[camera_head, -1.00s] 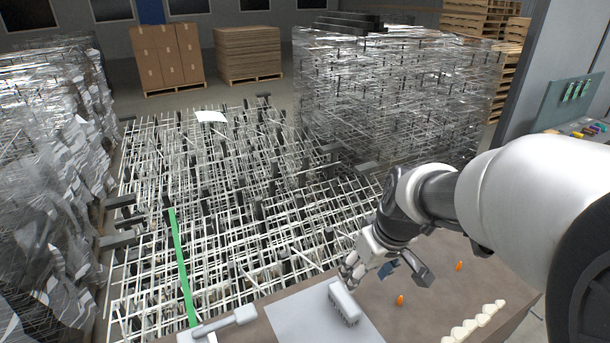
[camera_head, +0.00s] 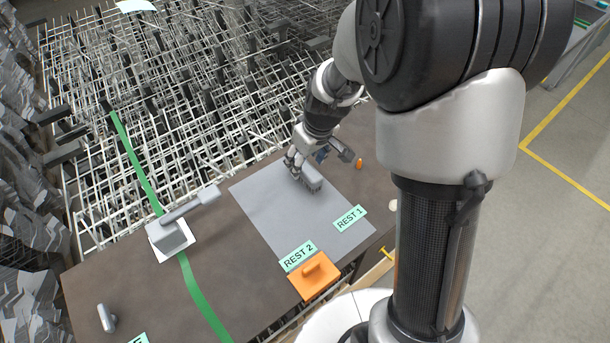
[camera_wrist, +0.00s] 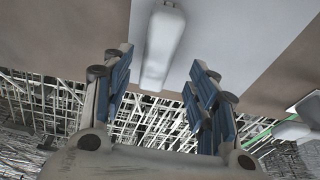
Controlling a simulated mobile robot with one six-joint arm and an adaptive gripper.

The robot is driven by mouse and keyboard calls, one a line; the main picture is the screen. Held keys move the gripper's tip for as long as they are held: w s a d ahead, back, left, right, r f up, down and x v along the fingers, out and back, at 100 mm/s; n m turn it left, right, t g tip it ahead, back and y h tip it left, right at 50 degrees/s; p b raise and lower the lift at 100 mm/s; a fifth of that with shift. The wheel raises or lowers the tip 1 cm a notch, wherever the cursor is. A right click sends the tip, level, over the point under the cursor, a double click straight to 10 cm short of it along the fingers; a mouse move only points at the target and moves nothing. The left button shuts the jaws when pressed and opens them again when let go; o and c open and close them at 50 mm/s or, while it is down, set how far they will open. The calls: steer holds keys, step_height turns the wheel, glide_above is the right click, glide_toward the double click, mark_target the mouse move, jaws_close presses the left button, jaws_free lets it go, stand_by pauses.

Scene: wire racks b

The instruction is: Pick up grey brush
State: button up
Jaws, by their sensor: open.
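The grey brush (camera_head: 310,179) lies on the grey mat (camera_head: 277,208), near its far edge. In the wrist view the brush (camera_wrist: 163,42) shows as a pale elongated body in line with the gap between the fingers. My gripper (camera_head: 294,162) is at the brush's far end in the head view, just above or beside it. In the wrist view my gripper (camera_wrist: 160,88) is open, its blue-padded fingers on either side of the gap and nothing clamped between them. I cannot tell whether a finger touches the brush.
A grey long-handled tool (camera_head: 172,234) sits on a white sheet at left. An orange block with a handle (camera_head: 314,277) lies at the near mat edge, by the REST 2 label (camera_head: 298,256). A small orange piece (camera_head: 359,163) stands right of the mat. Wire racks (camera_head: 180,90) lie beyond the table.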

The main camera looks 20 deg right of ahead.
mark_target(306, 167)
steer(key=x, duration=0.1)
steer(key=b+x, duration=0.1)
steer(key=x, duration=0.1)
steer(key=b+x, duration=0.1)
steer(key=x, duration=0.1)
steer(key=shift+s+d, duration=0.3)
steer(key=shift+d, duration=0.05)
steer(key=shift+w+f, duration=0.15)
steer(key=shift+f, duration=0.1)
steer(key=shift+f+b, duration=0.2)
steer(key=shift+b, duration=0.25)
jaws_close()
stand_by(0.6)
steer(key=shift+r, duration=0.1)
steer(key=shift+r+p, duration=0.5)
steer(key=shift+p, duration=0.1)
step_height(306, 167, up, 19)
steer(key=p, duration=0.5)
steer(key=shift+r+p, duration=0.2)
steer(key=shift+p, duration=0.2)
